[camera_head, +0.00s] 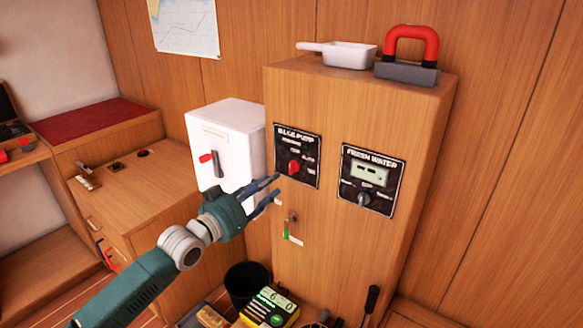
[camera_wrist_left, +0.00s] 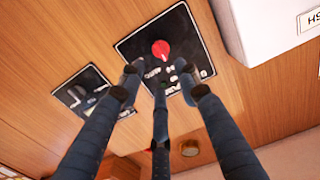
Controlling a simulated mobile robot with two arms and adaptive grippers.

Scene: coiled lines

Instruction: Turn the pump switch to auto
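The pump switch is a red knob (camera_head: 293,167) on a black panel (camera_head: 309,158) labelled as the bilge pump, on the front of the wooden cabinet. Small white position labels sit above and right of the knob; its setting is too small to tell. My left gripper (camera_head: 276,187) is just left of and below the knob, fingers pointing toward it. In the left wrist view the fingers of the gripper (camera_wrist_left: 160,82) are spread with nothing between them, and the red knob (camera_wrist_left: 161,50) shows beyond the fingertips, apparently apart from them. My right gripper is not in view.
A fresh water panel (camera_head: 372,181) is right of the pump panel. A white box (camera_head: 226,140) with a red-handled switch stands left. A key with a green tag (camera_head: 291,230) hangs below. A white scoop (camera_head: 345,54) and red-handled block (camera_head: 409,60) lie on top.

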